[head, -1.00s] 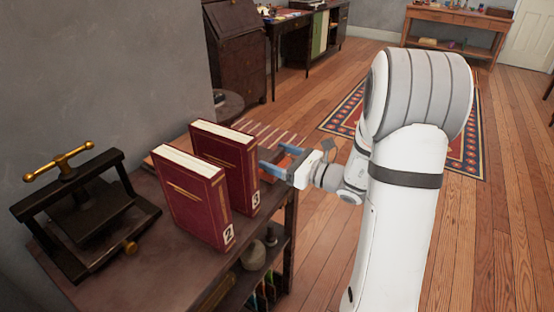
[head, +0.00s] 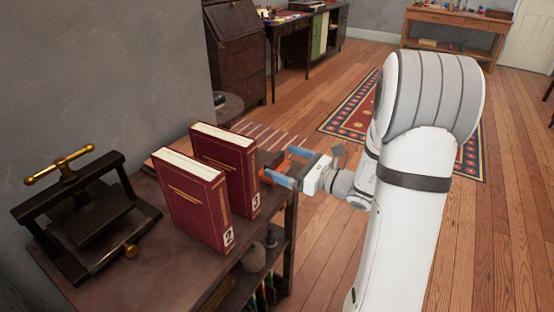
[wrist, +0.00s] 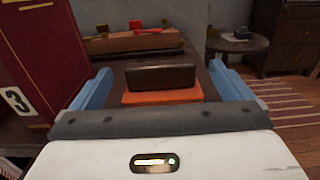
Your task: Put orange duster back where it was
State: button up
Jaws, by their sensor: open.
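The orange duster (wrist: 162,97) shows in the wrist view as a dark brown block on an orange base. It lies flat on the dark top of the shelf unit, ahead of my gripper (wrist: 160,74) and between the lines of its two blue fingers. My gripper is open, with a gap on both sides of the duster. In the head view my gripper (head: 286,166) is at the right edge of the shelf top, beside red book 3, and only a sliver of orange shows by the fingers.
Red book 3 (head: 226,165) and book 2 (head: 190,200) stand upright left of my gripper. A black press (head: 85,210) with brass handles is farther left. A small round table (wrist: 238,45) stands beyond the shelf's far right side.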

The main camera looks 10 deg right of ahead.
jog(key=p+v, duration=0.1)
jog(key=v, duration=0.8)
jog(key=shift+s+d, duration=0.15)
jog(key=shift+s, duration=0.05)
